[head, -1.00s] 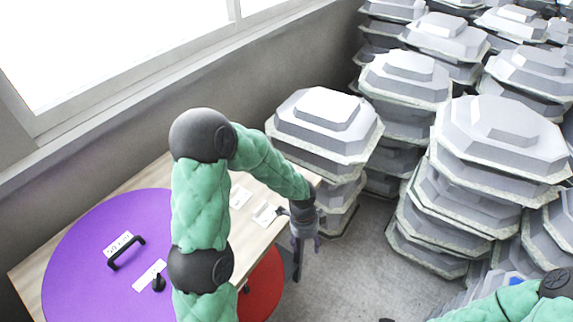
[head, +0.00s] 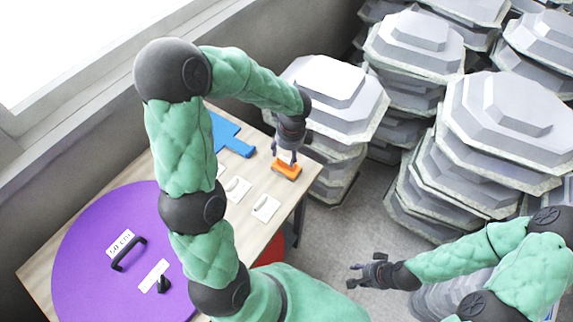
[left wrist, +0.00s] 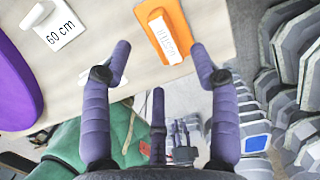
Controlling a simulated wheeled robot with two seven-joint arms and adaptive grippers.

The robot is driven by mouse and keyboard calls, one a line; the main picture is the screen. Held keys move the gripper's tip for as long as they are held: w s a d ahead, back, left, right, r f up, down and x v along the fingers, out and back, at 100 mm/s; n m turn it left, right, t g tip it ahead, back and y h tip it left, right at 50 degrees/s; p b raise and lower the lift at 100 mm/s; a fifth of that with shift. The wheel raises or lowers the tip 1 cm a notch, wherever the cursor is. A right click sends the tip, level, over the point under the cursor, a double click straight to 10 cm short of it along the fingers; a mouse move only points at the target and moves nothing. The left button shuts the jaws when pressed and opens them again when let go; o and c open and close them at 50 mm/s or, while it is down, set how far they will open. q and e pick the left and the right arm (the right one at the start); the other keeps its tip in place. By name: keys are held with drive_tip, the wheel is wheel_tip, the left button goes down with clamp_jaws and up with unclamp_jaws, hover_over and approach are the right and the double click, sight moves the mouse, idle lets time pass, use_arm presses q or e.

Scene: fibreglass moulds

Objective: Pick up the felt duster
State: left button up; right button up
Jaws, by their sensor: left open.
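An orange block with a white label, which I take to be the felt duster (head: 287,171), lies on the wooden table near its right edge. The duster also shows at the top of the left wrist view (left wrist: 178,22). My left gripper (head: 285,158) is open and empty just above the duster. In the left wrist view its fingertips (left wrist: 160,62) are spread, with the duster beyond and between them. My right gripper (head: 358,275) is away from the table over the floor at the lower right, its fingers apart and empty.
The wooden table (head: 228,212) also holds a blue flat tool (head: 233,137), white pieces (head: 265,208) (head: 238,188) and a purple disc (head: 95,255) with a black handle. Stacked grey moulds (head: 340,100) stand close behind the table's right end. A red round thing sits below.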

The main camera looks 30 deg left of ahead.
sight(285, 161)
use_arm(q)
drive_tip(key=shift+w+a+f, duration=0.2)
drive_tip(key=shift+f, duration=0.55)
wheel_tip(285, 161, down, 4)
drive_tip(key=shift+r, duration=0.1)
drive_tip(key=shift+a+f, duration=0.15)
drive_tip(key=shift+f, duration=0.45)
clamp_jaws()
